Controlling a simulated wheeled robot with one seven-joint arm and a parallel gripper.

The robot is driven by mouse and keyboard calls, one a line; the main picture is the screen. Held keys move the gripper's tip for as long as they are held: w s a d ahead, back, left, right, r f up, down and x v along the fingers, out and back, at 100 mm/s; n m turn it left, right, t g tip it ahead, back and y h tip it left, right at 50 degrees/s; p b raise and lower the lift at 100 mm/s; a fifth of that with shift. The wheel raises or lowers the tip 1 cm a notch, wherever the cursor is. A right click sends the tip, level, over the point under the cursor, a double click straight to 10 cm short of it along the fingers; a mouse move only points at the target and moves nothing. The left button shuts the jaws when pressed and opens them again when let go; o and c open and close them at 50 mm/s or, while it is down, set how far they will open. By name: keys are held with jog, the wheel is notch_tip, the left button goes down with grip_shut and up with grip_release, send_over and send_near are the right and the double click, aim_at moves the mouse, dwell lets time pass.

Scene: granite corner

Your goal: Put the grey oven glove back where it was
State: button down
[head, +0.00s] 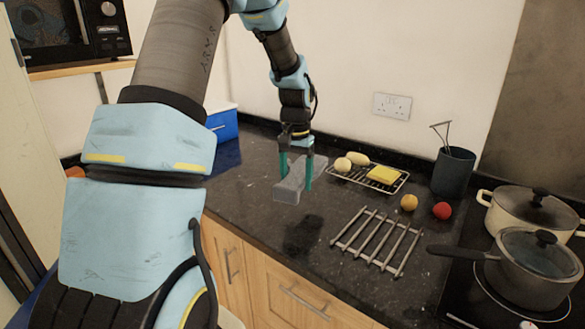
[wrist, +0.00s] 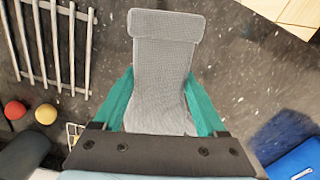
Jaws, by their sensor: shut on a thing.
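The grey oven glove (head: 289,187) hangs between the teal fingers of my gripper (head: 296,180), raised above the dark granite worktop, with its shadow on the stone below. In the wrist view the glove (wrist: 163,75) fills the space between the two fingers of my gripper (wrist: 161,95), one finger on each side. The gripper is shut on it. The glove's cuffed end points away from the gripper, and its other end is hidden behind the gripper's dark body.
A metal trivet (head: 377,241) lies front right of the glove. A blue box (head: 222,122) stands back left. Worktop (head: 240,190) left of the glove is clear.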

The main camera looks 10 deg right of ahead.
jog(key=shift+w+f, duration=0.1)
notch_tip(320, 180, down, 9)
jog(key=b, duration=0.6)
jog(key=shift+f+b, duration=0.1)
jog(key=shift+b, duration=0.3)
grip_release()
dwell(0.3)
jog(key=shift+r+p, duration=3.55)
jog(key=shift+r, duration=1)
